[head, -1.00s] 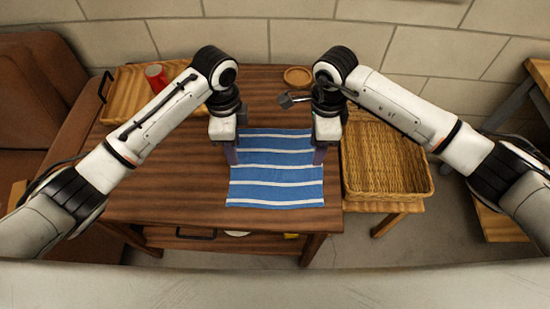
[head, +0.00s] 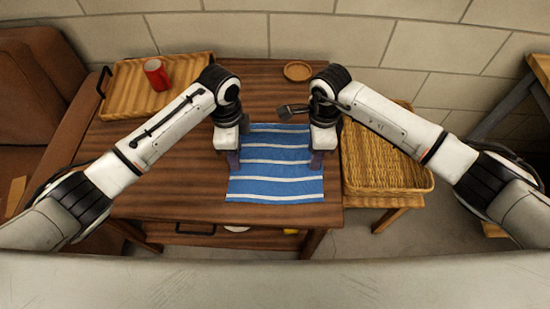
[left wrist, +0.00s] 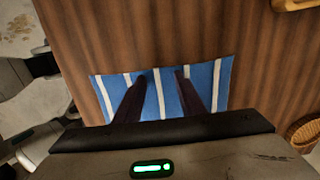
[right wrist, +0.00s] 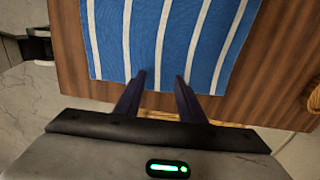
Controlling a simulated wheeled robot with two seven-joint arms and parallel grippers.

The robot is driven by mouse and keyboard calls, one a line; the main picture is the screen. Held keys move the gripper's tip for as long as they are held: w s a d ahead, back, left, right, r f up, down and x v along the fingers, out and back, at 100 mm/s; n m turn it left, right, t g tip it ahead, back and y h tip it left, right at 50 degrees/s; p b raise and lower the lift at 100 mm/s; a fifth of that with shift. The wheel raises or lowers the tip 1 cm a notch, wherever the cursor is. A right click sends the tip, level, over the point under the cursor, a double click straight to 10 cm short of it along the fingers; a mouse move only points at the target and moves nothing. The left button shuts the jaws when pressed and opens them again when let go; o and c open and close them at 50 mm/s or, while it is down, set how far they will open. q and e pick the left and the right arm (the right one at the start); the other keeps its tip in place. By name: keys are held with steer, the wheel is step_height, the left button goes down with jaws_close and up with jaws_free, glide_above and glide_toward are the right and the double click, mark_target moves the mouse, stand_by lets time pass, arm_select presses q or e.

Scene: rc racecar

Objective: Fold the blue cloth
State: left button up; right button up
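The blue cloth with white stripes (head: 270,185) lies spread flat on the wooden table, near its front edge. My left gripper (head: 233,160) is at the cloth's left edge, pointing down. In the left wrist view its fingers (left wrist: 160,78) are apart with cloth (left wrist: 206,85) visible between them. My right gripper (head: 318,161) is at the cloth's right edge. In the right wrist view its fingers (right wrist: 160,76) are apart at the edge of the cloth (right wrist: 170,35). I cannot tell whether the fingertips touch the cloth.
A wooden tray (head: 118,98) with a red mug (head: 156,75) stands at the table's back left. A round wooden dish (head: 297,71) is at the back, near a grey metal object (head: 292,110). A wicker basket (head: 385,186) is to the right. The table's left front (head: 165,185) is clear.

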arm_select(q)
steer(key=shift+f, duration=0.1)
jaws_close()
arm_select(e)
jaws_close()
